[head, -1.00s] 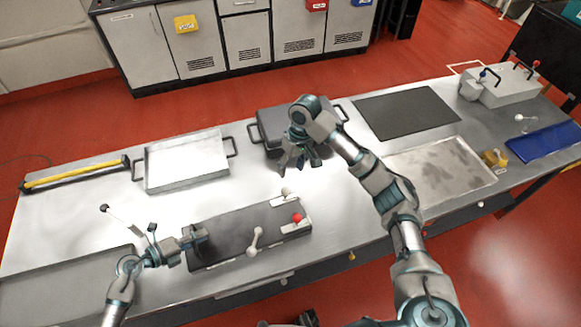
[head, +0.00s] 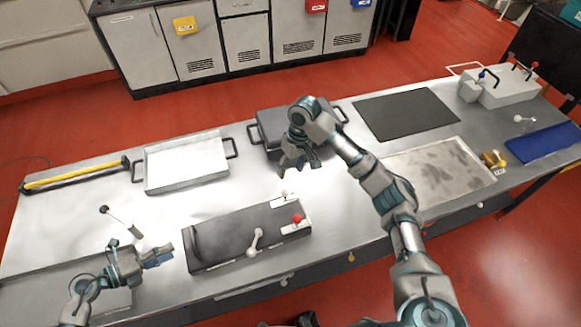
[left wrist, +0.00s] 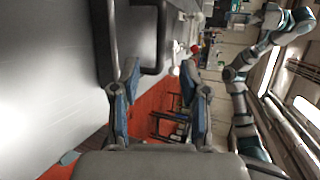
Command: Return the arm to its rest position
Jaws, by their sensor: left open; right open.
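My left gripper (head: 157,255) is open and empty at the lower left of the head view, left of the dark fixture (head: 222,236) with a grey lever and a red knob. In the left wrist view its two fingers (left wrist: 163,92) stand apart with nothing between them. My right gripper (head: 298,165) points down over the bench, just in front of the grey lidded case (head: 268,133). Its fingers are apart and I see nothing in them.
A steel tray (head: 187,183), a yellow bar (head: 75,174) and a loose rod with a black ball (head: 120,220) lie at the left. A black mat (head: 405,112), worn tray (head: 440,205) and blue tray (head: 540,155) lie at the right.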

